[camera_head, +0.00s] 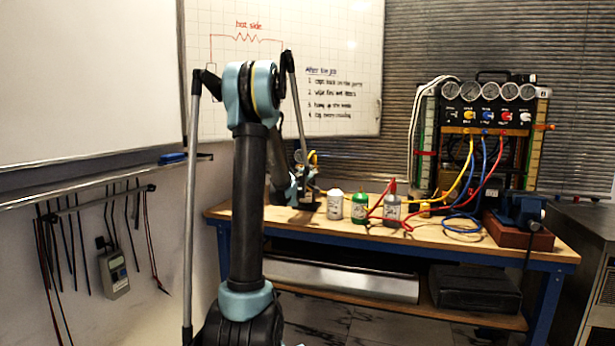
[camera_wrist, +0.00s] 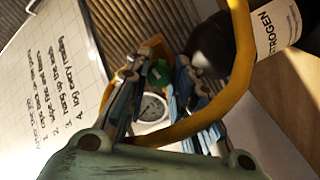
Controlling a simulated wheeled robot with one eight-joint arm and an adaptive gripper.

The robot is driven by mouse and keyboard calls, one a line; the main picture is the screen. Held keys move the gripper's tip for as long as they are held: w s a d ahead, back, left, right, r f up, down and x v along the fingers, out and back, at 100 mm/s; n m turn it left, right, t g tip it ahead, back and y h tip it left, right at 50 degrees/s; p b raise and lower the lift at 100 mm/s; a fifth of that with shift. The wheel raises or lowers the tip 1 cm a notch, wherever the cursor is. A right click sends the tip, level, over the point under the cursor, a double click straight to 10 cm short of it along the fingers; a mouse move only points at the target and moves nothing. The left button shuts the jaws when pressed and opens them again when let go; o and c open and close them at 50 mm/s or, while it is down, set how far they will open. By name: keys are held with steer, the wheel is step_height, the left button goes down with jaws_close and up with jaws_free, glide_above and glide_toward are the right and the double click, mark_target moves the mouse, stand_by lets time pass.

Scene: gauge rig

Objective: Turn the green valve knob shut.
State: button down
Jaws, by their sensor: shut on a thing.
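In the wrist view the green valve knob (camera_wrist: 158,73) shows between the fingertips of my gripper (camera_wrist: 161,68). The fingers stand on both sides of it and are shut on it. A round white-faced gauge (camera_wrist: 152,108) sits just below the knob. Part of a yellow housing shows behind the fingers. In the head view my gripper (camera_head: 302,180) is at the left end of the workbench, beside a small gauge (camera_head: 300,156). The knob is hidden there. How far the knob is turned cannot be told.
A yellow hose (camera_wrist: 240,60) crosses close in front of my fingers. A dark cylinder with a NITROGEN label (camera_wrist: 276,28) stands right of them. Several bottles, including a green one (camera_head: 360,208), stand on the workbench (camera_head: 460,238). A gauge panel (camera_head: 487,115) with hoses is behind.

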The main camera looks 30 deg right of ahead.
steer(key=c, duration=1.4)
jaws_free()
steer(key=shift+f, duration=0.1)
steer(key=shift+o, duration=0.2)
steer(key=v, duration=1.2)
steer(key=shift+w, duration=0.1)
steer(key=s+a+f+g+y, duration=0.3)
steer(key=s+a+f, duration=0.4)
steer(key=s+a, duration=0.4)
steer(key=s+a+f+g+y, duration=0.3)
steer(key=s+a+f+y, duration=0.3)
steer(key=s+a, duration=0.5)
steer(key=s+a+f+n+g+y, duration=0.1)
steer(key=s+a+f+g+y, duration=0.2)
steer(key=s+a+f, duration=0.6)
steer(key=s+a+y, duration=0.1)
steer(key=s+a, duration=0.1)
steer(key=a, duration=1)
steer(key=shift+s+f+g, duration=0.2)
steer(key=shift+f+g, duration=0.05)
steer(key=shift+g, duration=0.15)
